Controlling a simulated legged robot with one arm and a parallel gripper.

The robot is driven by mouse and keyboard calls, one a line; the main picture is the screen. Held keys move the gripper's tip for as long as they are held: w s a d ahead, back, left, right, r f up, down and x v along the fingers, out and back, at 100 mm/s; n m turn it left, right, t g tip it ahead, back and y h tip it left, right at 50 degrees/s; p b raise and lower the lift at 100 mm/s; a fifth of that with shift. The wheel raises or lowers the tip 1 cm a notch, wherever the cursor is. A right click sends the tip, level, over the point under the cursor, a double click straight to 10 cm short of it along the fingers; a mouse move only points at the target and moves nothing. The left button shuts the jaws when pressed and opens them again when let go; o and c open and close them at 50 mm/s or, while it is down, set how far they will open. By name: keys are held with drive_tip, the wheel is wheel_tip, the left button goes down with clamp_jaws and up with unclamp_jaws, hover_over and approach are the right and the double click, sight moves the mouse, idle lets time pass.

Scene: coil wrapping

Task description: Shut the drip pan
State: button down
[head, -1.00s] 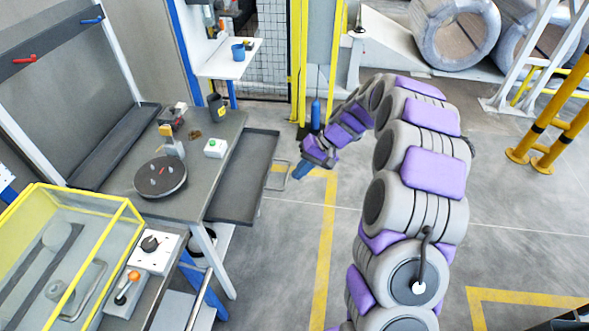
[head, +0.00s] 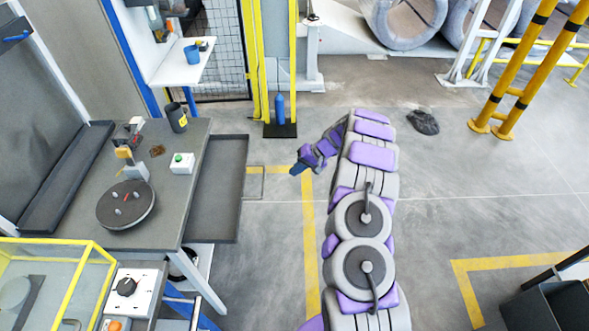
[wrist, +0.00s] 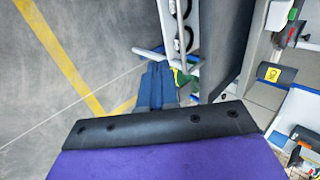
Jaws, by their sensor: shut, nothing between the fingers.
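The drip pan (head: 217,205) is a long, shallow dark tray in the head view. It sticks out from the right side of the grey workbench (head: 185,215), with a thin wire handle (head: 254,183) on its right edge. My gripper (head: 295,170) is to the right of the handle, apart from it in the picture, and points left toward it. In the wrist view my blue fingers (wrist: 156,84) are closed together with nothing between them. A dark grey panel stands right of the fingers there; I cannot tell whether it is the pan.
The bench holds a round dark turntable (head: 126,204), a green-button box (head: 182,163) and a dark cup (head: 176,117). A yellow-framed clear guard (head: 60,270) is at front left. A blue bottle (head: 280,108) stands behind my gripper. The floor right of the pan is open.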

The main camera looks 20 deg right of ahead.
drive_tip(key=w+a+f+b, duration=0.2)
drive_tip(key=a+f, duration=0.4)
drive_tip(key=a, duration=0.2)
drive_tip(key=shift+w+a, duration=0.25)
drive_tip(key=shift+w, duration=0.05)
drive_tip(key=shift+a, duration=0.1)
approach(204, 187)
drive_tip(key=f, duration=0.1)
drive_tip(key=a+f, duration=0.1)
drive_tip(key=f, duration=0.2)
drive_tip(key=shift+w+a, duration=0.15)
drive_tip(key=shift+a, duration=0.1)
drive_tip(key=shift+w+a, duration=0.3)
drive_tip(key=shift+a, duration=0.45)
drive_tip(key=shift+w+a+r, duration=0.1)
